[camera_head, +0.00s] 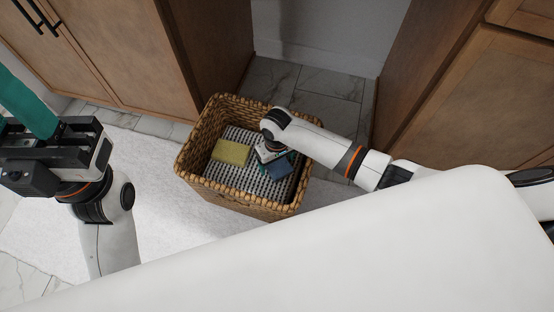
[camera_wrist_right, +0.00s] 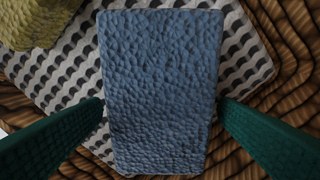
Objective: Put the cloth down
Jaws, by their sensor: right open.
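A blue textured cloth (camera_head: 281,169) lies in the right part of a wicker basket (camera_head: 248,204), on a black-and-white patterned lining. It fills the middle of the right wrist view (camera_wrist_right: 160,60). My right gripper (camera_wrist_right: 161,106) reaches down into the basket over the cloth. In the head view, the gripper partly covers the cloth. My left gripper (camera_head: 35,115) is at the left edge, away from the basket. Its fingertips are cut off or overlap.
A yellow-green cloth (camera_head: 231,152) lies in the basket to the left of the blue one. The basket stands on a white rug (camera_head: 150,178). Wooden cabinets (camera_head: 120,55) stand behind left and right (camera_head: 490,95), with a marble-tiled gap between them.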

